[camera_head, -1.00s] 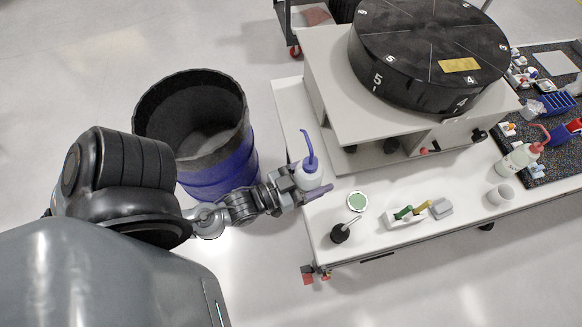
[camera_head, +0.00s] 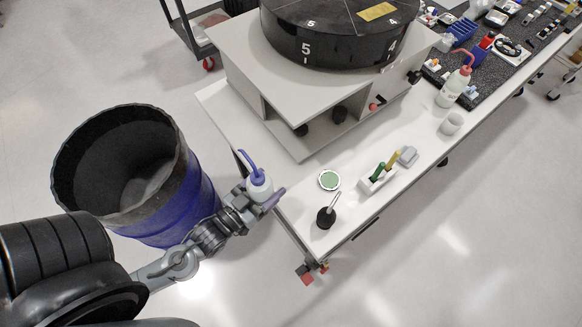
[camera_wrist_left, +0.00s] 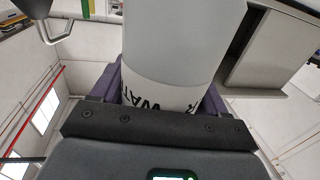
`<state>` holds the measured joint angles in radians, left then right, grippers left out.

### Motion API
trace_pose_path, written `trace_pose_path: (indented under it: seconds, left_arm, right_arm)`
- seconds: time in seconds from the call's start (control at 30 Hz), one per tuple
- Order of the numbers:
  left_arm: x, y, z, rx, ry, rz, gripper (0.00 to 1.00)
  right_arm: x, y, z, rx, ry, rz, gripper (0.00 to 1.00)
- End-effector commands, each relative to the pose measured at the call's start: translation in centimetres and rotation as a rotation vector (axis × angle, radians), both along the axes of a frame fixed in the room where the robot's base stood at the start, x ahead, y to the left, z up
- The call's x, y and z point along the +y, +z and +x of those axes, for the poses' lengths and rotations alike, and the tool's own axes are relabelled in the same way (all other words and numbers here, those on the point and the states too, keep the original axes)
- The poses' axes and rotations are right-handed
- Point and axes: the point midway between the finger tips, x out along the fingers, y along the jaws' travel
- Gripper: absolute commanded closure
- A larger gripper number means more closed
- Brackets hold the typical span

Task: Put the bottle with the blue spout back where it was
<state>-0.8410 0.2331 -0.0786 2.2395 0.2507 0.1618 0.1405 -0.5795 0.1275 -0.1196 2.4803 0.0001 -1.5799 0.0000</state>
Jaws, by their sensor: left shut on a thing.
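The bottle with the blue spout (camera_head: 259,184) is white and roughly upright in the head view, at the left edge of the white table (camera_head: 216,101). My left gripper (camera_head: 262,197) is shut on it. In the left wrist view the white bottle (camera_wrist_left: 175,45) fills the middle, with part of a printed label showing between the fingers of the gripper (camera_wrist_left: 160,105). I cannot tell whether its base touches the table. My right gripper is not in view.
A large blue bin (camera_head: 190,200) stands left of the table. A round green-topped dish (camera_head: 329,180), a black holder (camera_head: 326,217), a white block with green and yellow handles (camera_head: 377,178), a cup (camera_head: 452,123) and a red-spouted bottle (camera_head: 454,86) stand on the table.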

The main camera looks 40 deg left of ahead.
Motion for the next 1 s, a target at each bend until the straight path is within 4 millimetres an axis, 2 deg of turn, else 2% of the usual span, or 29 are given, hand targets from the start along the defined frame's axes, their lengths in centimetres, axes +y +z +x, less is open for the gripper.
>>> trace_pose_path:
  seconds: [0.03, 0.2, 0.4, 0.73, 0.83, 1.0]
  left_arm:
    - [0.0, 0.4, 1.5, -0.009, 0.0, 0.001, 0.4]
    - [0.1, 0.3, 5.3, -0.006, 0.001, 0.001, 0.4]
    - [0.2, 0.2, 8.0, -0.003, 0.0, 0.0, 0.4]
    - [0.3, 0.0, 10.0, -0.002, 0.001, 0.0, 0.4]
    - [0.2, -1.8, 9.8, 0.003, 0.001, 0.0, 0.4]
    - [0.2, -3.3, 9.8, -0.001, 0.0, 0.0, 0.4]
  right_arm:
    - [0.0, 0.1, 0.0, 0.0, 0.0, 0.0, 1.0]
    - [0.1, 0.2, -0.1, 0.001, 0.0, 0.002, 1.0]
    - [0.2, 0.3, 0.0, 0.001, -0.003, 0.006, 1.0]
    - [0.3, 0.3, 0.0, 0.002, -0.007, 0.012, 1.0]
    - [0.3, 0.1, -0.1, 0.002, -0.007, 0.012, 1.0]
    - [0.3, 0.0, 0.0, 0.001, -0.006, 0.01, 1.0]
